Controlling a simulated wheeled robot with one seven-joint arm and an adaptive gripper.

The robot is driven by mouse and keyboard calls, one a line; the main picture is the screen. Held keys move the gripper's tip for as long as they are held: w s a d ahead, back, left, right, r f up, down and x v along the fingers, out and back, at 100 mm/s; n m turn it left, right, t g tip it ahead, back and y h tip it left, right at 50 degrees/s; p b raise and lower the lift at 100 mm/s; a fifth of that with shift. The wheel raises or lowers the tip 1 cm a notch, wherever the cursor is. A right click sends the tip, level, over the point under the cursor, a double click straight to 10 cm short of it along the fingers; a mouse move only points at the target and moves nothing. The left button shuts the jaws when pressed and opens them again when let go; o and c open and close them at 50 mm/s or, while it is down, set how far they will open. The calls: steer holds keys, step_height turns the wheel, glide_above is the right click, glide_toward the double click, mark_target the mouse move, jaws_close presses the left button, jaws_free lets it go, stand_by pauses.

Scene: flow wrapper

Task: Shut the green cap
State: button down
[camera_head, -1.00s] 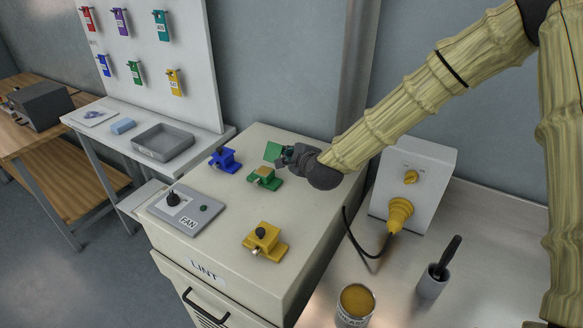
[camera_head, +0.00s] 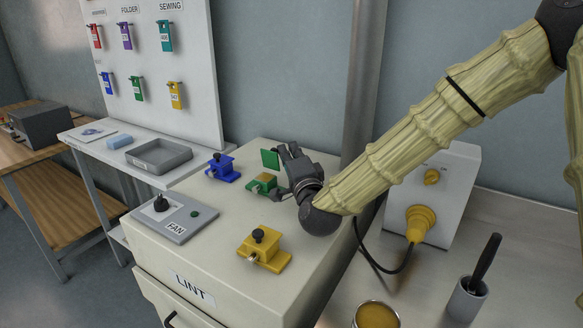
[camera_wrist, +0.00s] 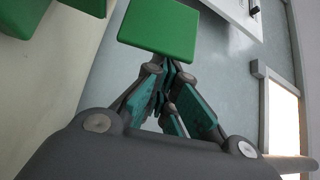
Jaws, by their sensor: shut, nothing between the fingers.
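The green cap (camera_head: 270,159) stands raised, roughly upright, above the back of its green base block (camera_head: 261,184) on the cream cabinet top. My gripper (camera_head: 285,166) is beside the cap on its right in the head view. In the wrist view the green cap (camera_wrist: 160,27) is just beyond my fingertips (camera_wrist: 170,72), and part of the green base (camera_wrist: 20,15) shows at the upper left. The fingers are together and hold nothing. Whether they touch the cap cannot be told.
A blue block (camera_head: 222,168) stands left of the green one and a yellow block (camera_head: 263,248) in front. A grey FAN panel (camera_head: 175,217) lies at the left. A white box with a yellow plug (camera_head: 420,222) and black cable stands at the right.

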mark_target(276, 154)
steer(key=shift+s+a+f+n+t+y+b, duration=0.1)
steer(key=shift+s+a+n+t+y+b, duration=0.2)
steer(key=shift+n+b, duration=0.4)
steer(key=shift+s+a+r+b, duration=0.2)
steer(key=shift+s+b, duration=0.25)
steer(key=shift+b, duration=0.2)
steer(key=shift+s+a+f+b, duration=0.1)
steer(key=shift+s+a+b, duration=0.35)
steer(key=shift+s+b, duration=0.2)
steer(key=shift+s+a+b, duration=0.4)
steer(key=shift+s+b, duration=0.2)
steer(key=shift+b, duration=0.05)
steer(key=shift+s+a, duration=0.1)
steer(key=shift+s, duration=0.05)
